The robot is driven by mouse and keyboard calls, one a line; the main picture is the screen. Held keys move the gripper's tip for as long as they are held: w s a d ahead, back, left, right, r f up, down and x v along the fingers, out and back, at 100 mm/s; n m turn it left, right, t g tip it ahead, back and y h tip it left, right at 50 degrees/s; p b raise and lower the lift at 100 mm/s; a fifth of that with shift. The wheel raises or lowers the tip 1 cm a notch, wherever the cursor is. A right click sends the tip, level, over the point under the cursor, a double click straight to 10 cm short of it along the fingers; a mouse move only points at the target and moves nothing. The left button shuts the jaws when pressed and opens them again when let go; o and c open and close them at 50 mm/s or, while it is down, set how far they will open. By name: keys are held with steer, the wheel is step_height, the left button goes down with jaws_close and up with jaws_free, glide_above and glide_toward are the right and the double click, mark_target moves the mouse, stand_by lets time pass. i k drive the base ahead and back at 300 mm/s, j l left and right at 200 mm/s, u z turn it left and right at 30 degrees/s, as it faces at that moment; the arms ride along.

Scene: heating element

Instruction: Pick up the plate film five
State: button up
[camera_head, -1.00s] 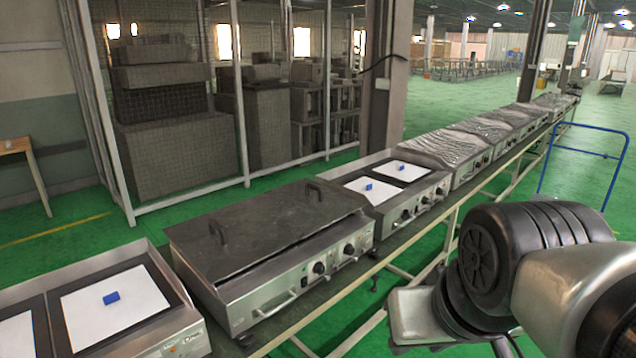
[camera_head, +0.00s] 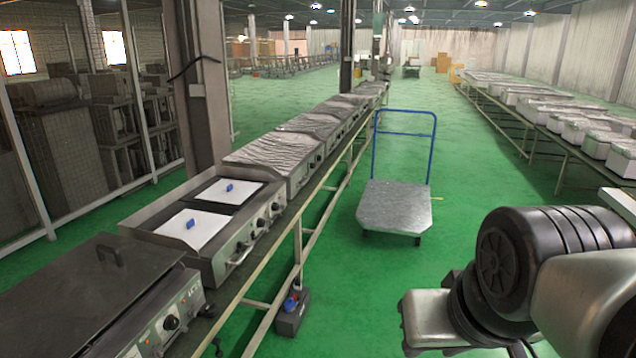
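Two white film sheets lie flat on the dark plates of an open griddle (camera_head: 252,232) left of centre. The nearer sheet (camera_head: 211,226) has a small blue piece (camera_head: 190,224) on it. The farther sheet (camera_head: 218,194) also has a blue piece (camera_head: 229,187). I cannot tell which sheet is film five. My arm fills the lower right corner, over the green floor and well apart from the sheets. My gripper's fingers do not show.
A griddle with a closed dark lid (camera_head: 75,290) stands nearer; several wrapped units (camera_head: 280,157) stand farther along the bench. A flat cart (camera_head: 394,208) with a blue handle stands right of the bench. A dark box (camera_head: 290,318) sits by its legs.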

mark_target(196, 228)
steer(key=i+l+z, duration=0.1)
steer(key=i+z, duration=0.25)
steer(key=i, duration=1.15)
steer(key=i+j+u, duration=0.1)
steer(key=i+u, duration=0.6)
steer(key=u, duration=0.15)
steer(key=i+l+u, duration=0.15)
steer(key=i+u, duration=0.15)
steer(key=u, duration=0.15)
steer(key=i+j+u, duration=0.1)
steer(key=i+u, duration=0.45)
steer(key=u, duration=0.2)
steer(key=i+u, duration=0.4)
steer(key=k, duration=0.1)
